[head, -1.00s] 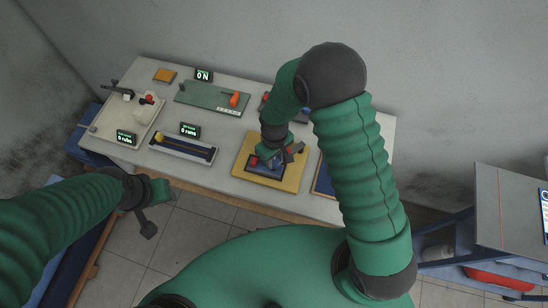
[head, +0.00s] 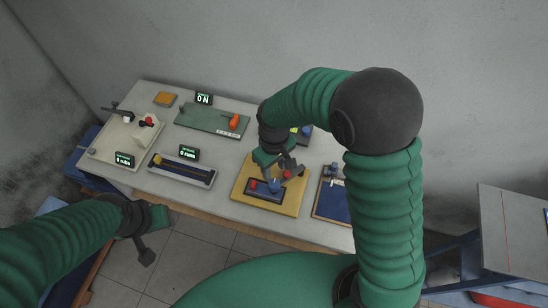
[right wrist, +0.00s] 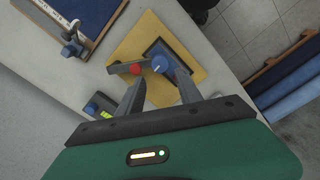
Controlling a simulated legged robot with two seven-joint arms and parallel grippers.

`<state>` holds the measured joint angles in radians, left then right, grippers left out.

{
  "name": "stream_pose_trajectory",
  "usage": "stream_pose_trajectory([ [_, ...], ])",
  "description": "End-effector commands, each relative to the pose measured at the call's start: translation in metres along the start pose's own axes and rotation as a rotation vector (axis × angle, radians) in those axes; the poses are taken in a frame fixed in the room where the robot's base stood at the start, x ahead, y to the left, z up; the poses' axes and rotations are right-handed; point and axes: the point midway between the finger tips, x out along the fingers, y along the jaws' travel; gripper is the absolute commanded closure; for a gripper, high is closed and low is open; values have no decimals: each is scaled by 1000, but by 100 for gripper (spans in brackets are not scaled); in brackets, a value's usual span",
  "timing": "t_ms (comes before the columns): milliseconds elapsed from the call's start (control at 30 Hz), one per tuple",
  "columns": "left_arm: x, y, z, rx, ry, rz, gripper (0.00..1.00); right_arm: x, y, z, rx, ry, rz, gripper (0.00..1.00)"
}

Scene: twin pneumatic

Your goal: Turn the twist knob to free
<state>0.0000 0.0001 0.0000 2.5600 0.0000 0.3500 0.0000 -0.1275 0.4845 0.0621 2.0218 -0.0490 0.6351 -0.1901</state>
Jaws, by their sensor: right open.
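A yellow board (head: 297,203) on the table carries a dark blue panel. A blue knob (head: 274,186) stands on the panel; in the right wrist view this knob (right wrist: 160,64) shows a white mark on top. A red knob (head: 253,185) also shows on the board; in the right wrist view a red knob (right wrist: 136,69) sits beside the blue one. My right gripper (head: 280,171) is over the board, open and empty. In the right wrist view its fingers (right wrist: 160,78) are apart, near the blue knob. My left gripper (head: 150,236) hangs off the table's front, its jaws unclear.
A green board with an orange handle (head: 234,122), a slider unit (head: 182,170) and a white tray (head: 103,152) stand left on the table. A blue-faced board (head: 333,203) lies close on the right. A grey side table (head: 512,230) stands far right.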

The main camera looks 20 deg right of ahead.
Motion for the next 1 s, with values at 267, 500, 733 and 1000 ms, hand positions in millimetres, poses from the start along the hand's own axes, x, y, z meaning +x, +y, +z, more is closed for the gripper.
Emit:
stream_pose_trajectory([
  [267, 9, 0, 2, 0, 0, 0, 58, -63, 1, -2, 0, 2, 1, 58],
  [500, 9, 0, 2, 0, 0, 0, 58, -74, 1, -1, 0, -1, 0, 58],
  [733, 9, 0, 2, 0, 0, 0, 58, -74, 0, -1, 0, -1, 0, 58],
  [1000, 46, 0, 11, 0, 0, 0, 58, -24, 14, 39, 142, 72, 20, 58],
])
